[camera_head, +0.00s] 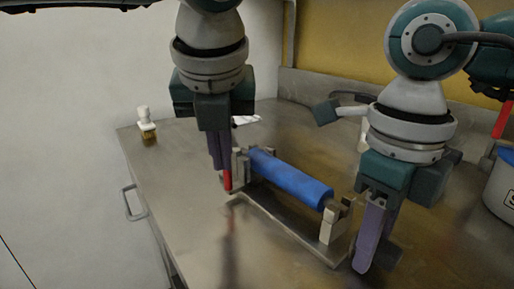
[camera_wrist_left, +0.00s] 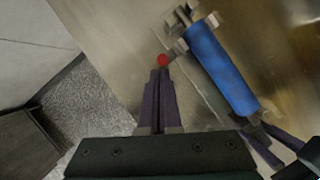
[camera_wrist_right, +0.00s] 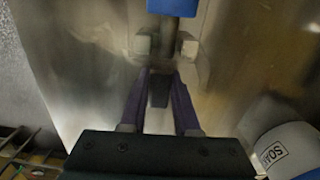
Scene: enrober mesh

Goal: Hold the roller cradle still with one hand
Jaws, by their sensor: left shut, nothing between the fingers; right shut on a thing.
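The roller cradle (camera_head: 285,232) is a metal base on the bench with pale end posts, and a blue roller (camera_head: 290,178) lies across it. My right gripper (camera_head: 363,262) is at the cradle's near right end. In the right wrist view its fingers close on a dark tab (camera_wrist_right: 158,90) at that end. My left gripper (camera_head: 220,165) is shut and empty, pointing down beside the far left end. A red upright piece (camera_head: 227,180) is at its fingertips; it shows as a red disc (camera_wrist_left: 162,60) in the left wrist view. I cannot tell whether they touch.
The steel bench (camera_head: 190,240) is clear at the front left. A small white-capped bottle (camera_head: 147,122) stands at its left corner. A white tub (camera_head: 502,185) marked with letters stands at the right. A wall closes off the back.

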